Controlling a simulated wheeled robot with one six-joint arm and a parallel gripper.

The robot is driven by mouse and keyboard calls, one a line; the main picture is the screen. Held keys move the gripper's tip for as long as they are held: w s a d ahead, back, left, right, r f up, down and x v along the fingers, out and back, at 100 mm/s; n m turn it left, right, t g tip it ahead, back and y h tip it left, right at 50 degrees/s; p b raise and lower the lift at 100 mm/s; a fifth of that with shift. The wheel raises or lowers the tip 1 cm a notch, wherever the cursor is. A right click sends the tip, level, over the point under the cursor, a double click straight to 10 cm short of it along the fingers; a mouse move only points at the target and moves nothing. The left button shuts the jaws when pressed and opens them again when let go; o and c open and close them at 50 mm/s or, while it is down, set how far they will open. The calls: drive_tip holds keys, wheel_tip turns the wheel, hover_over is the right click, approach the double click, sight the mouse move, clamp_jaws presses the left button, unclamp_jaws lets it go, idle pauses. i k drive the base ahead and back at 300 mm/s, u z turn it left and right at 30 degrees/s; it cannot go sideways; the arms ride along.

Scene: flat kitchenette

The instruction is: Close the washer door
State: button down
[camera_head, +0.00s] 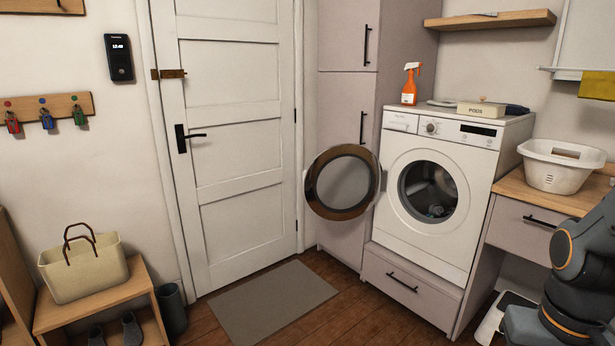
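The washer (432,196) is white and stands on a drawer base at the right of the middle. The door stands wide open, swung out to the left of the washer. The drum opening (428,191) is uncovered, and something dark lies inside it. Part of my arm shows at the lower right edge, in front of the counter. My gripper is not in view.
A grey mat (270,302) lies on the wooden floor before the white house door (236,130). A white basket (560,165) sits on the counter at right. An orange spray bottle (409,86) and a pods box (482,108) stand on the washer. A bench with a bag (84,267) is at left.

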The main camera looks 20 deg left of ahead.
sight(379, 176)
drive_tip(key=u, duration=0.6)
drive_tip(key=i, duration=0.6)
drive_tip(key=u, duration=1)
drive_tip(key=i, duration=2)
drive_tip(key=z, duration=0.65)
